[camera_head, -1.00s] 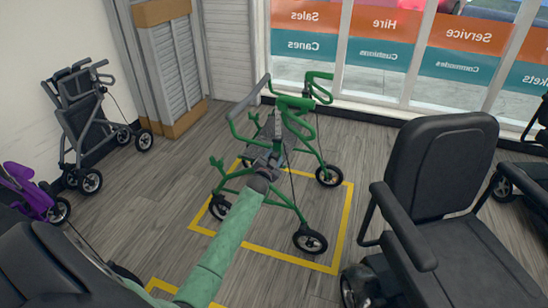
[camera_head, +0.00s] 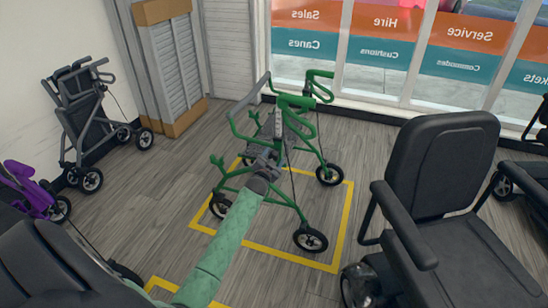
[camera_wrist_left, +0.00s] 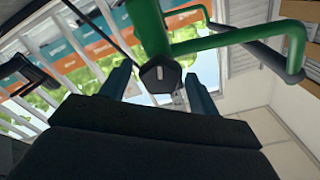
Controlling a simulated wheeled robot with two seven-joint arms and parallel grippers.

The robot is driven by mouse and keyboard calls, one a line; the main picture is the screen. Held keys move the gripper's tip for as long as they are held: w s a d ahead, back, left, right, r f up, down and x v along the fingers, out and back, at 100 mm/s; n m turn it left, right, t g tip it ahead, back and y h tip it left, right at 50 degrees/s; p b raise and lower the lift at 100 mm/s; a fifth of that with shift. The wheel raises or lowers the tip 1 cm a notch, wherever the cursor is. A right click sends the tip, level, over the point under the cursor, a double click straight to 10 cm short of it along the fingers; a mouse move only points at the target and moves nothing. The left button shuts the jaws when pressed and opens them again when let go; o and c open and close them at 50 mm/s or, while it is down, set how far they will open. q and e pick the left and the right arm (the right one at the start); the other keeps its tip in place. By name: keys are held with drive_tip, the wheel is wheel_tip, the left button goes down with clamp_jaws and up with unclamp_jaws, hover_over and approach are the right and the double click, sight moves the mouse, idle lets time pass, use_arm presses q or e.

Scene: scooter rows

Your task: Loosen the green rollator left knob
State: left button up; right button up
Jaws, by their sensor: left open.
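The green rollator (camera_head: 296,102) stands upright inside a yellow floor outline in the head view. Its green tubing also fills the upper middle of the left wrist view (camera_wrist_left: 148,28). A dark faceted knob (camera_wrist_left: 160,74) with a pale mark sits at the lower end of a green upright, between my left fingertips. My left gripper (camera_wrist_left: 158,88) is open, one finger on each side of the knob, apparently not touching it. In the head view my left gripper (camera_head: 274,152) is small and partly lost against the rollator frame. My right gripper is not in view.
A black mobility scooter seat (camera_head: 440,165) with armrests stands close on the right. A grey folded rollator (camera_head: 85,115) and a purple one (camera_head: 32,190) stand on the left. Yellow lines (camera_head: 345,225) mark the floor. Windows with signs (camera_head: 380,35) are behind.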

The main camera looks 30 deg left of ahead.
sight(273, 158)
use_arm(q)
drive_tip(key=v, duration=0.5)
drive_tip(key=shift+v, duration=0.9)
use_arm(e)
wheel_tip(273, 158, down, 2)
use_arm(q)
drive_tip(key=shift+a, duration=0.1)
